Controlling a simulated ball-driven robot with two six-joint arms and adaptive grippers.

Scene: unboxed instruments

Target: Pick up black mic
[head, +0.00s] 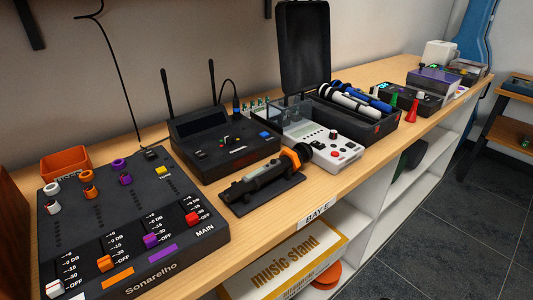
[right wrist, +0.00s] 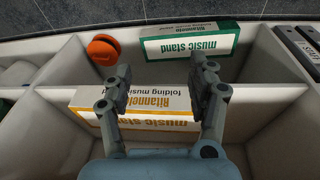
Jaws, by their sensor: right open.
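A black mic (head: 262,183) with an orange band and an orange ring near its head lies on a dark flat holder on the wooden counter, in the head view. It is right of the mixer and in front of the black receiver. No gripper shows in the head view. In the right wrist view my right gripper (right wrist: 162,80) is open and empty, its two fingers well apart over the shelf compartments. The mic does not show in that view. My left gripper is in neither view.
Close around the mic are the mixer (head: 130,225), the black receiver with antennas (head: 222,143) and a white-grey device (head: 333,145). An open case (head: 388,128) holds white and blue mics. Below the counter, compartments hold music stand boxes (right wrist: 187,43) and an orange disc (right wrist: 102,48).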

